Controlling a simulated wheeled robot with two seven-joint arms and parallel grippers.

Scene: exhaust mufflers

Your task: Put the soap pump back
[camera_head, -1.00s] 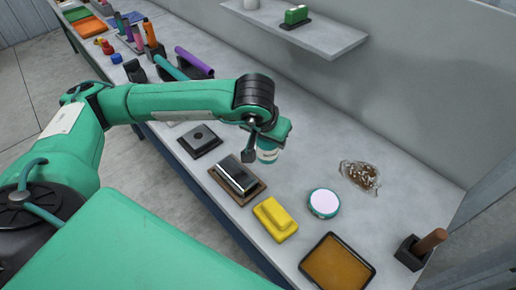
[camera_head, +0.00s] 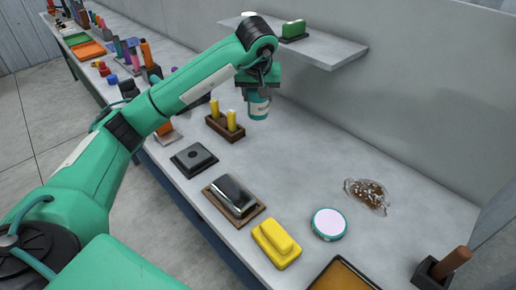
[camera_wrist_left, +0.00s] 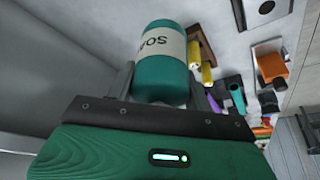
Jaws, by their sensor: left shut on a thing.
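The soap pump is a teal bottle (camera_head: 258,107) with a pale label, held under my left gripper (camera_head: 259,93) in the head view. In the left wrist view, the bottle (camera_wrist_left: 162,70) shows its label with the letters "SOA" and sits between the fingers. My left gripper is shut on it. The pump top is not visible in either view. The bottle appears in front of the wall shelf (camera_head: 335,50) and above the worktop (camera_head: 300,150); its exact height is hard to tell. My right gripper is not in view.
A wooden block with two yellow sticks (camera_head: 225,127) stands near the bottle. Nearer are a black square plate (camera_head: 194,159), a dark block on a brown tray (camera_head: 234,196), a yellow block (camera_head: 276,244) and a round tin (camera_head: 328,224). A green-topped block (camera_head: 294,29) stands on the shelf.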

